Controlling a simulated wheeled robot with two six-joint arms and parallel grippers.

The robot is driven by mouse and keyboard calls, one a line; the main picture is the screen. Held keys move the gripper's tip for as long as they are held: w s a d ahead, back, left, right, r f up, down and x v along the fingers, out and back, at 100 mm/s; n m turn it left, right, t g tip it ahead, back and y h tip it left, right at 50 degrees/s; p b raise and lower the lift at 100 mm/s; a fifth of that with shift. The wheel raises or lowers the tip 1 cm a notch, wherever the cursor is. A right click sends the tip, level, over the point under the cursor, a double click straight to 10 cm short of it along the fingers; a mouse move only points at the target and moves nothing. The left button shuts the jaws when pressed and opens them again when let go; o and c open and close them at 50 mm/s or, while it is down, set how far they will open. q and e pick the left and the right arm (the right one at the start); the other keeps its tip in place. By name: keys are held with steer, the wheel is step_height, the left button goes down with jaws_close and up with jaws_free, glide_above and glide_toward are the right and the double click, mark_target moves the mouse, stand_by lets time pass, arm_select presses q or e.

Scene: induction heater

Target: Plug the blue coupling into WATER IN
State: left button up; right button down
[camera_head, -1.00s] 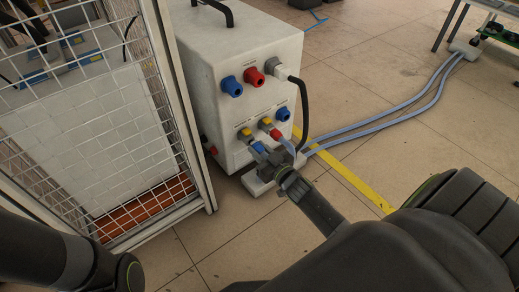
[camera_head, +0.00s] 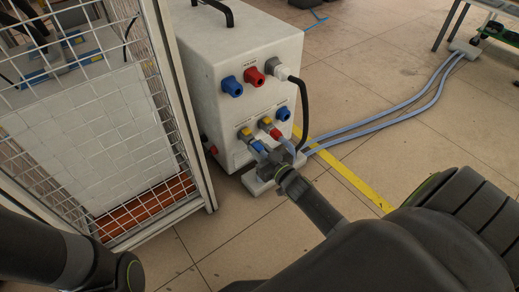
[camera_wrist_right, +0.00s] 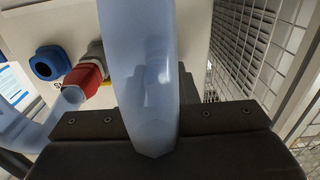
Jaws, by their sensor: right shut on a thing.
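The blue coupling (camera_head: 257,146) is at the lower left fitting (camera_head: 245,134) with a yellow tag on the white heater unit (camera_head: 222,114). It lines up close with this fitting; I cannot tell whether it is seated. The labels are too small to read. My right gripper (camera_head: 277,158) is just in front of the unit, shut on the coupling's pale blue hose (camera_wrist_right: 150,80), which fills the middle of the right wrist view. The coupling's tip is hidden there. The red coupling (camera_head: 275,133) sits at the fitting to the right, with its own hose. My left gripper is out of view.
A blue socket (camera_head: 282,113) is right of the red coupling. Above are a blue socket (camera_head: 231,86), a red socket (camera_head: 254,76) and a black cable (camera_head: 304,110). A wire mesh cage (camera_head: 196,150) stands close on the left. Hoses (camera_head: 390,112) run right across the floor.

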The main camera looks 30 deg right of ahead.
steer(key=shift+w, duration=0.5)
steer(key=c, duration=1.1)
jaws_free()
steer(key=shift+o, duration=0.2)
